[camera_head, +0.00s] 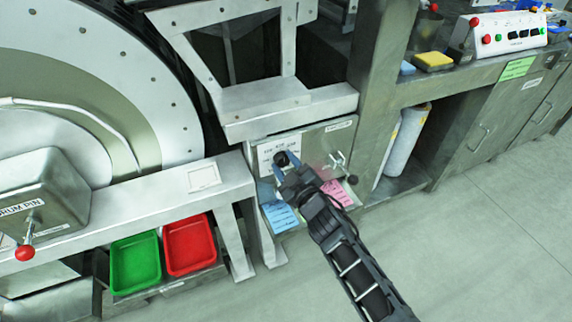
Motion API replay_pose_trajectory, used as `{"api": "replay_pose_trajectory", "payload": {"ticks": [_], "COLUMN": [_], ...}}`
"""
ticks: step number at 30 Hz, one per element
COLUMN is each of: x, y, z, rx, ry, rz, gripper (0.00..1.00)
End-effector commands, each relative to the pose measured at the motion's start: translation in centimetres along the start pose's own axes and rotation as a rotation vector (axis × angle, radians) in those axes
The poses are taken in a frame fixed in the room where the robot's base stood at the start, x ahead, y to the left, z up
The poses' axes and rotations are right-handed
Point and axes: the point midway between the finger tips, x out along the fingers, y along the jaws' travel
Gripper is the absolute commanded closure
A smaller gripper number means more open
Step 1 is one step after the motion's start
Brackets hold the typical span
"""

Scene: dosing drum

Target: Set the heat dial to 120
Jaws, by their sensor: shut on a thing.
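The heat dial (281,158) is a small dark knob on a pale scale plate, on the grey panel (312,137) below the steel frame. My gripper (283,164) is at the dial with its blue-tipped fingers on either side of it, shut on it. The scale (265,150) has small printed numbers along its top that are too small to read here. The dial's pointer cannot be made out. My arm comes up from the lower right and covers the lower part of the panel.
A lever (337,161) sits right of the dial. Green (136,262) and red (190,245) trays stand at lower left. A red-knobbed drum pin (25,252) juts out at far left. The floor at right is clear.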

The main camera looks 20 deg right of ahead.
Motion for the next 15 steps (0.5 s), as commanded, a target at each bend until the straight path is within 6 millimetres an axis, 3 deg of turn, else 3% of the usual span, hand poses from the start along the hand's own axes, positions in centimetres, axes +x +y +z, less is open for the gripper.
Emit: {"api": "replay_pose_trajectory", "payload": {"ticks": [1, 2, 3, 9, 15], "x": [-0.04, -0.04, -0.04, -0.02, -0.02], "y": [-0.09, -0.09, -0.09, -0.05, -0.03], "z": [0.03, 0.03, 0.03, 0.01, 0.01], "rx": [0.000, 0.000, 0.001, 0.001, 0.001], "ry": [0.000, -0.001, -0.001, 0.000, 0.000], "rz": [-0.001, -0.001, -0.001, -0.001, 0.000], "gripper": [0.88, 0.54, 0.51, 0.32, 0.32]}}
